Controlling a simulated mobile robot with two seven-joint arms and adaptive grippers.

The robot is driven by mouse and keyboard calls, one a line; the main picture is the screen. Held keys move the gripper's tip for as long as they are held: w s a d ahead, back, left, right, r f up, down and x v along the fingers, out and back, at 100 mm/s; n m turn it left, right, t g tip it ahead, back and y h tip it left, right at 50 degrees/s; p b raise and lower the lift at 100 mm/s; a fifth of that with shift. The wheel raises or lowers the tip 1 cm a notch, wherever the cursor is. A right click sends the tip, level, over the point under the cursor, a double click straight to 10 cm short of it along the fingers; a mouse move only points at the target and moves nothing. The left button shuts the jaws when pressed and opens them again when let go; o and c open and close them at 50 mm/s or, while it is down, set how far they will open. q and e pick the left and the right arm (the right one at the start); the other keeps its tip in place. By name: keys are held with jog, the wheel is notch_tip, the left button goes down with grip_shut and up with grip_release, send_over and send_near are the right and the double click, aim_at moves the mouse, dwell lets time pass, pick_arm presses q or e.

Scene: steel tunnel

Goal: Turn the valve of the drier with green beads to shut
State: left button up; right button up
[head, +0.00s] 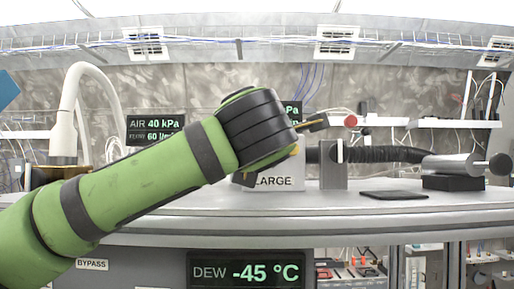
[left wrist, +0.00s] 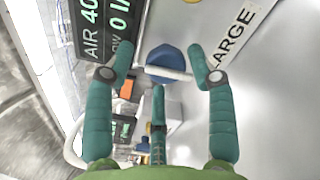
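In the left wrist view my left gripper (left wrist: 160,62) is open, with its teal fingers apart. A blue round knob with a pale bar across it (left wrist: 165,58) shows between and just beyond the fingertips. I cannot tell whether the fingers touch it, or whether it is the drier's valve. In the head view my green left arm crosses the middle and its dark wrist hides what is behind. No green beads can be made out in either view. My right gripper is not in view.
A box labelled LARGE (head: 278,182) stands behind my wrist. Right of it are a grey upright block (head: 333,172), a black hose (head: 385,154), a dark pad (head: 393,195) and a grey cylinder (head: 453,165). A white curved spout (head: 66,115) stands left. The bench front (head: 400,215) is clear.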

pick_arm(q)
jog(key=shift+w+f, duration=0.1)
jog(key=shift+f, duration=0.1)
jog(key=s, duration=1.2)
